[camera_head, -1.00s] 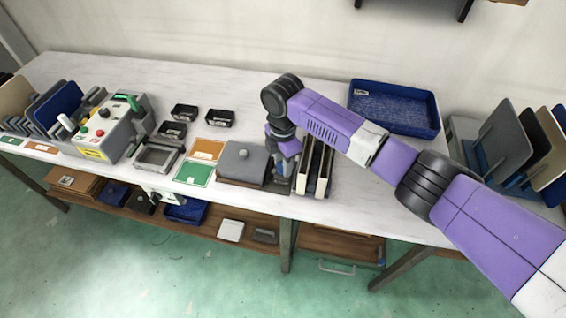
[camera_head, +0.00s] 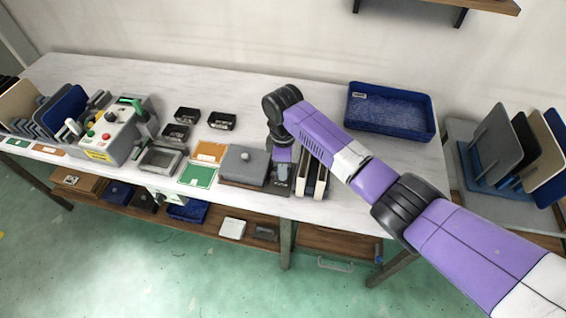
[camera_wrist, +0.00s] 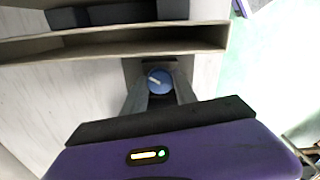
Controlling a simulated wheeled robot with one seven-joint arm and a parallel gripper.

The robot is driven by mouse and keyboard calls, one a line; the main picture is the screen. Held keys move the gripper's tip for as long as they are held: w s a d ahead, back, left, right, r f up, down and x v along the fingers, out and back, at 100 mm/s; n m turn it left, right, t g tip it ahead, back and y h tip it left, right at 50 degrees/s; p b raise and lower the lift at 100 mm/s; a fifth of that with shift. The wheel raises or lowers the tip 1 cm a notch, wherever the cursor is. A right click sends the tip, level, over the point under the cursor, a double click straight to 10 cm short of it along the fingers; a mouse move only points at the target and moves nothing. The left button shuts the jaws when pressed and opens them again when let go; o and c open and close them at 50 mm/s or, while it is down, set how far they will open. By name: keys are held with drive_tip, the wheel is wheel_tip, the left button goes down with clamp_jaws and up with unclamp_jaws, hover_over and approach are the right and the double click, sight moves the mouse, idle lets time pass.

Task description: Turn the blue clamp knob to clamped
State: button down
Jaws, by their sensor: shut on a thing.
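The blue clamp knob (camera_wrist: 159,82) is round with a white pointer line. It shows in the wrist view between my two fingertips, on a dark base plate. The pointer line slants toward the upper left in that view. My gripper (camera_wrist: 159,88) is shut on the knob, one finger on each side. In the head view my gripper (camera_head: 280,182) points down at the front of the bench, between the grey lidded block and the slotted holder. There my wrist hides the knob.
A slotted holder (camera_head: 313,180) stands close to the right of my gripper. A grey block (camera_head: 243,168) with a small top knob stands close on the left. A blue tray (camera_head: 390,112) lies behind my arm. A control box (camera_head: 108,135) stands at the far left.

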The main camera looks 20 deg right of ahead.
drive_tip(key=m+p, duration=0.1)
drive_tip(key=m, duration=0.1)
drive_tip(key=m+p, duration=0.1)
drive_tip(key=m, duration=0.2)
drive_tip(key=shift+a+r+m, duration=0.1)
drive_tip(key=shift+r+m, duration=0.1)
drive_tip(key=shift+m, duration=0.1)
drive_tip(key=m+p, duration=0.1)
drive_tip(key=m, duration=0.4)
drive_tip(key=shift+p, duration=0.3)
drive_tip(key=shift+m, duration=0.3)
drive_tip(key=c, duration=1.3)
unclamp_jaws()
drive_tip(key=shift+f, duration=0.1)
drive_tip(key=shift+o, duration=0.2)
drive_tip(key=shift+r+b, duration=0.4)
drive_tip(key=shift+r, duration=3.55)
drive_tip(key=shift+w, duration=0.1)
